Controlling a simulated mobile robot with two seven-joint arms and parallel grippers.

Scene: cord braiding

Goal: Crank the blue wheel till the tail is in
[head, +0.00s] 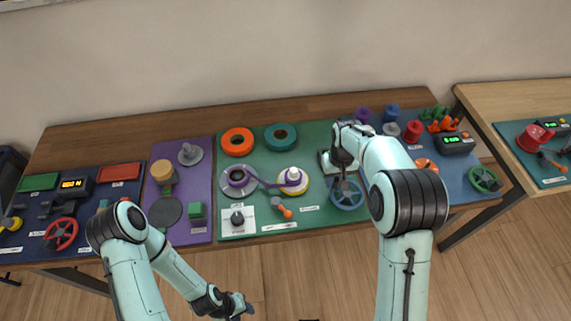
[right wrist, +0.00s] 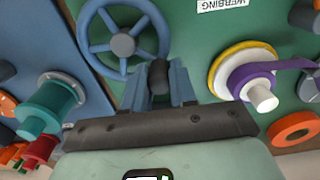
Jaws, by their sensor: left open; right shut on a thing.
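The blue wheel (head: 346,195) stands on the green mat; the right wrist view shows its hub and spokes (right wrist: 123,44). My right gripper (head: 343,172) is at the wheel's far side, shut on its dark crank knob (right wrist: 158,73). Purple webbing (head: 266,183) runs between a grey-rimmed reel (head: 238,181) on the left and a yellow and white reel (head: 306,187) on the right; the right wrist view also shows the webbing (right wrist: 290,66). I cannot make out its loose tail. My left gripper (head: 238,306) is open and empty, low in front of the table.
Orange (head: 237,142) and teal (head: 281,138) rings lie at the back of the green mat. An orange-handled lever (head: 282,208) and a white dial plate (head: 237,219) are near its front. A blue mat with spools lies to the right (head: 468,185).

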